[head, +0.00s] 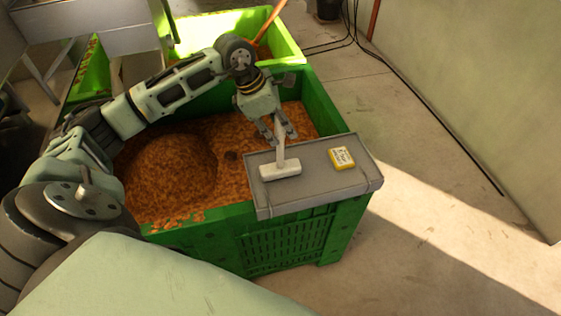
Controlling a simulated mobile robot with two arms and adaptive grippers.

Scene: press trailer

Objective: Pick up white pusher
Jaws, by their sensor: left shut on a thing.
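The white pusher (281,171) has a flat block head and an upright handle. Its head is on or just above the grey board (315,190) at the near right corner of the green crate; I cannot tell if it touches. My left gripper (280,136) is above the head, shut on the upper part of the handle, with the fingers pointing down. The fingers hide the top of the handle. My right gripper is not in view.
A yellow and white box (342,158) sits on the board, right of the pusher. The green crate (320,100) holds heaped orange-brown pomace (170,168). Behind is another green crate (286,40) with an orange-handled tool (267,25). Concrete floor (430,195) at the right is clear.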

